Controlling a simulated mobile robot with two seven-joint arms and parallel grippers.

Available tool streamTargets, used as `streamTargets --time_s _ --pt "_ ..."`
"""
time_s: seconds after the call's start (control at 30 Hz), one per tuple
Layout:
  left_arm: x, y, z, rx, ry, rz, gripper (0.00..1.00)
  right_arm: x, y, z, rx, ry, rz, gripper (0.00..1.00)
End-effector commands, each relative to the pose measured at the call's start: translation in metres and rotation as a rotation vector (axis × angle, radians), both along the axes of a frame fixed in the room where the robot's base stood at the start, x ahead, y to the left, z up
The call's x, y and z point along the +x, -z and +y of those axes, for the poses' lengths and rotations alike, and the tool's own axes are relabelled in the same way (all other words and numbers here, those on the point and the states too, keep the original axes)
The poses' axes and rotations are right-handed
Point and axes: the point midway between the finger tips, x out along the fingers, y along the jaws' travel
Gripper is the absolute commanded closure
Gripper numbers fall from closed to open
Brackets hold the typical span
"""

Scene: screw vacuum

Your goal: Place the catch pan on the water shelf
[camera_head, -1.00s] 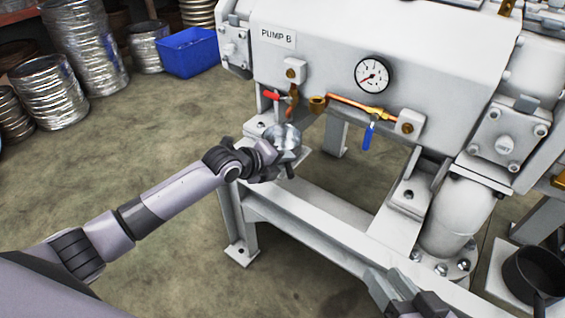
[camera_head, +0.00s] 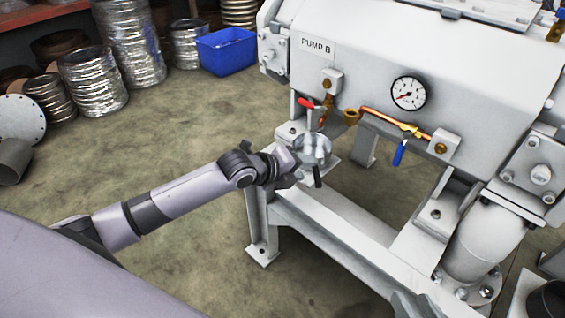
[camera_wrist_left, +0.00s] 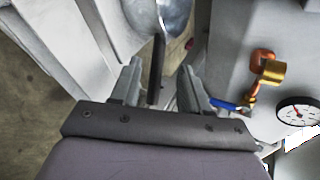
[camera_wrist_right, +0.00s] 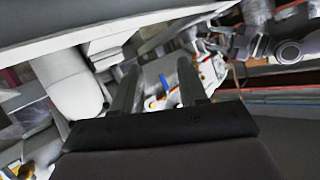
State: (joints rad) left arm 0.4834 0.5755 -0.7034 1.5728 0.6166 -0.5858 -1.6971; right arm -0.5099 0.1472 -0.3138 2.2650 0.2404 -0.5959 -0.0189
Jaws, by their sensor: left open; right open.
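The catch pan (camera_head: 313,150) is a shiny metal bowl with a short black handle (camera_head: 317,177). It appears to rest on the white ledge (camera_head: 330,170) at the left end of the pump frame, below the red-handled valve (camera_head: 309,103). My left gripper (camera_head: 297,169) is open just left of the pan. In the left wrist view the handle (camera_wrist_left: 157,65) points down into the gap between the open fingers (camera_wrist_left: 160,85), and the bowl (camera_wrist_left: 170,12) is cut off at the top. My right gripper (camera_wrist_right: 160,85) is open and empty; little of it shows in the head view.
The white pump (camera_head: 400,70) with a gauge (camera_head: 408,92) and blue-handled valve (camera_head: 399,152) stands behind the pan. A dark pan (camera_head: 548,300) is at the lower right. A blue bin (camera_head: 226,50) and metal coils stand at the back left.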

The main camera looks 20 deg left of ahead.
Motion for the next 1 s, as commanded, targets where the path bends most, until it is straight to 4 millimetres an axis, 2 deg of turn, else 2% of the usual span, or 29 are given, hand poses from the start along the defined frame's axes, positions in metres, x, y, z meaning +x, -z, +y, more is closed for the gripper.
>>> streamTargets --time_s 0.03,0.3,0.57,0.67,0.77,0.9,1.0 --pt "-0.008 -0.009 0.005 0.003 0.000 0.000 0.54 -0.001 -0.006 -0.003 -0.017 0.005 -0.002 0.57" --pt "-0.044 -0.031 0.024 0.002 0.000 0.001 0.54 -0.004 -0.011 -0.015 -0.101 0.026 -0.010 0.57" --pt "-0.061 -0.039 0.029 -0.014 -0.004 0.008 0.54 -0.006 -0.011 -0.021 -0.135 0.034 -0.013 0.57" --pt "-0.074 -0.032 0.013 -0.101 -0.030 0.050 0.54 -0.006 -0.011 -0.021 -0.138 0.034 -0.014 0.57" --pt "-0.099 -0.022 -0.014 -0.279 -0.096 0.137 0.54 -0.006 -0.011 -0.021 -0.138 0.034 -0.014 0.57" --pt "-0.141 -0.015 -0.051 -0.618 -0.263 0.308 0.54 -0.006 -0.011 -0.021 -0.138 0.034 -0.014 0.57" --pt "-0.167 -0.015 -0.065 -0.862 -0.411 0.429 0.54 -0.006 -0.011 -0.021 -0.137 0.034 -0.014 0.57"
